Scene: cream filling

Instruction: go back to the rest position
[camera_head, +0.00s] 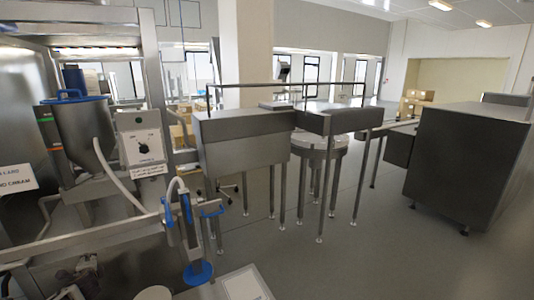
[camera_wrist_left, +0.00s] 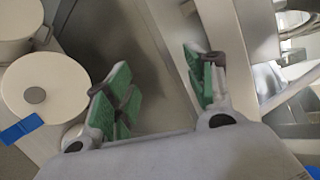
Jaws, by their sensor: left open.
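My left gripper (camera_wrist_left: 158,92) shows in the left wrist view with its two green-padded fingers spread wide. It is open, with nothing held between the fingers and a grey metal surface behind them. A pot with a white round lid (camera_wrist_left: 42,88) stands to the left of the fingers, apart from them. In the head view, the lower left is crowded with metal parts and the gripper's fingers are hard to make out there. My right gripper does not show in either view.
The filling machine has a steel hopper (camera_head: 85,130), a control box with a black knob (camera_head: 143,143) and a blue-trimmed nozzle (camera_head: 190,232) at the left. Steel counters (camera_head: 240,142) stand beyond. A large dark cabinet (camera_head: 465,165) is at the right. Open floor (camera_head: 380,245) lies between.

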